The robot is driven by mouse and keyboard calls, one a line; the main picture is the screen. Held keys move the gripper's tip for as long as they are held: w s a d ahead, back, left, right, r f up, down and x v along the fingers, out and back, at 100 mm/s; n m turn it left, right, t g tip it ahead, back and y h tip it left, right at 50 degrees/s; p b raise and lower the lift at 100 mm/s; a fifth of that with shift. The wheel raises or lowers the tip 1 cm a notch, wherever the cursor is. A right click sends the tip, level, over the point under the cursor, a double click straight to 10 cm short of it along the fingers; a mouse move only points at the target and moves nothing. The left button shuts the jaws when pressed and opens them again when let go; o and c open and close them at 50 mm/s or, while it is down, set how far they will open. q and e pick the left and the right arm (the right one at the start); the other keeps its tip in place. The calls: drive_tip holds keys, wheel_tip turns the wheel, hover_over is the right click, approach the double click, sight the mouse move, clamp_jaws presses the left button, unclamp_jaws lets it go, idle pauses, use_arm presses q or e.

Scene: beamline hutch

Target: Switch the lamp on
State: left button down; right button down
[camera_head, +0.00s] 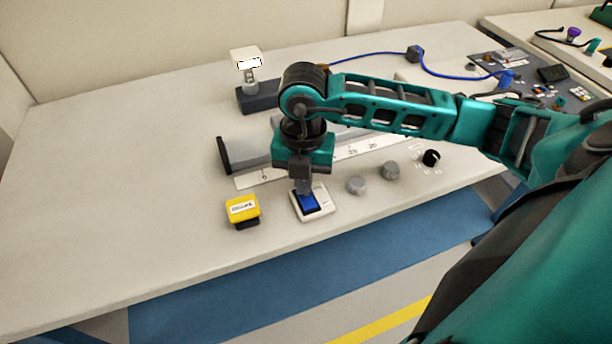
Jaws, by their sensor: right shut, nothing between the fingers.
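A white plate with a blue rocker (313,202), which looks like a switch, lies near the table's front edge. My right gripper (303,190) points straight down over the far end of the rocker. Its fingers are shut with nothing between them. The fingertips are at or just above the blue surface; I cannot tell if they touch. The gripper hides part of the plate's far side. A white-headed fixture (246,58) with a bright front stands at the back left; I cannot tell whether it is the lamp. My left gripper is out of view.
A yellow box (242,209) sits left of the switch. Grey knobs (356,185) and a black knob (431,158) stand to the right. A long rail with a scale (250,182) lies behind. A blue cable (440,72) runs across the back. The table's left side is clear.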

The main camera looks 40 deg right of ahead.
drive_tip(key=shift+r+p, duration=2.75)
drive_tip(key=shift+r, duration=0.75)
drive_tip(key=shift+s+f, duration=0.1)
drive_tip(key=shift+s, duration=0.05)
